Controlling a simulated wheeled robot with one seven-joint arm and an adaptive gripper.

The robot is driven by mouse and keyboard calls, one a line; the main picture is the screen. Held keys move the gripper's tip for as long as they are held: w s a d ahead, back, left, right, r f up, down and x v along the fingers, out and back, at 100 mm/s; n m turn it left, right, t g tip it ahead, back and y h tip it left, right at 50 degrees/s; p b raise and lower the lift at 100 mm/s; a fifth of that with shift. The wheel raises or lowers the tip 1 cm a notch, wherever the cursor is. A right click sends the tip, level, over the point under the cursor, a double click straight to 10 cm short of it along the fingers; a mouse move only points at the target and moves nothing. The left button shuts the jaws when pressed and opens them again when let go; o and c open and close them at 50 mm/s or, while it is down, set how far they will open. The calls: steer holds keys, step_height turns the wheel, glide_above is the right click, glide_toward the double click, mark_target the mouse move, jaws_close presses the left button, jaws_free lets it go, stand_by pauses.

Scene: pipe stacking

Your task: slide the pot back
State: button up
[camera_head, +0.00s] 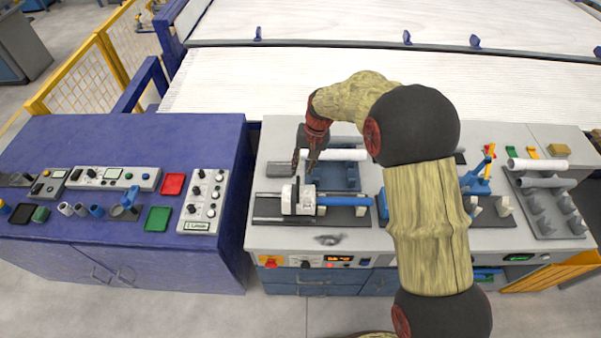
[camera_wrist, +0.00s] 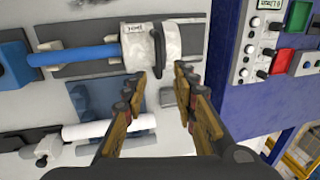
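No plain cooking or plant pot shows. A white block with a round, disc-like part (camera_head: 291,200) sits on a dark rail base (camera_head: 268,209) at the left of the grey bench. It also shows at the top of the wrist view (camera_wrist: 139,42). A blue rod (camera_head: 341,201) runs rightward from it along the base, and leftward in the wrist view (camera_wrist: 88,55). My gripper (camera_head: 304,168) points down just behind the white block. Its two fingers (camera_wrist: 168,70) are apart with nothing between them. The fingertips overlap the block's edge in the wrist view; I cannot tell whether they touch.
A blue cradle with a white pipe (camera_head: 334,155) on it stands behind the rail base. A blue bench (camera_head: 90,250) with coloured trays and control boxes adjoins on the left. A pipe rack (camera_head: 541,200) stands at the right. Some bench surface left of the rail base is clear.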

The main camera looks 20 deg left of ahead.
mark_target(298, 182)
steer(key=f, duration=0.4)
steer(key=a+f, duration=0.1)
steer(key=f, duration=0.2)
steer(key=shift+s+a, duration=0.1)
steer(key=shift+s, duration=0.05)
steer(key=shift+c, duration=0.5)
jaws_close()
